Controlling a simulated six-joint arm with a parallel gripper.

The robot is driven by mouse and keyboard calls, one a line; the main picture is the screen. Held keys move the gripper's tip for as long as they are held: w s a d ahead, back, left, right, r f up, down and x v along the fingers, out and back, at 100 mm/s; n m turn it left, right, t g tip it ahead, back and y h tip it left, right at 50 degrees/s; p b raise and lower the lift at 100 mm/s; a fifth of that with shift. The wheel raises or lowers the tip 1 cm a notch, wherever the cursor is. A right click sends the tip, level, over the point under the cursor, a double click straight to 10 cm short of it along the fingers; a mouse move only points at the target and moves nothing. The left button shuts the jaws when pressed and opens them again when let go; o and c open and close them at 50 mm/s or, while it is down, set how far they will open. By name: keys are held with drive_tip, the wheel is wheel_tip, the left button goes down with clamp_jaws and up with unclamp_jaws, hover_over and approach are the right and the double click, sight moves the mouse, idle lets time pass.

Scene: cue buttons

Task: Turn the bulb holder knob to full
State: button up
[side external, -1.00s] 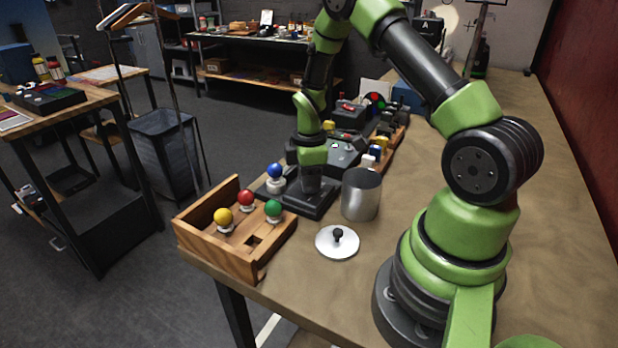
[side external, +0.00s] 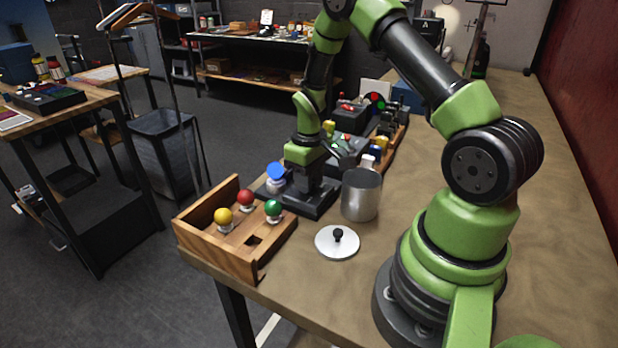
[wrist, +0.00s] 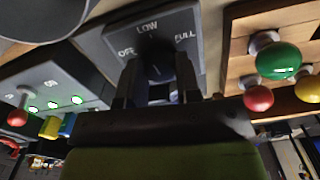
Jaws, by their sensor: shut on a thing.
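The bulb holder (side external: 322,211) is a dark box on the table with a blue bulb (side external: 276,170) standing at its left; the bulb looks bright. In the wrist view its panel (wrist: 112,36) is marked OFF, LOW and FULL. The dark knob (wrist: 160,72) sits below these words, and its exact pointer setting is hard to tell. My gripper (wrist: 158,82) is shut on the knob, with one finger on each side. In the side view my gripper (side external: 310,182) points down onto the holder, and the knob is hidden.
A wooden tray (side external: 262,262) with red (side external: 245,197), yellow (side external: 223,216) and green (side external: 273,208) bulbs is in front. A metal pot (side external: 361,198) stands close to the right, its lid (side external: 337,250) on the table nearby. Button boxes stand behind. The table's right side is clear.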

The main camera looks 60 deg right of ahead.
drive_tip(key=m, duration=1.3)
drive_tip(key=shift+m, duration=0.3)
idle(0.4)
drive_tip(key=o, duration=0.9)
wheel_tip(320, 180, up, 10)
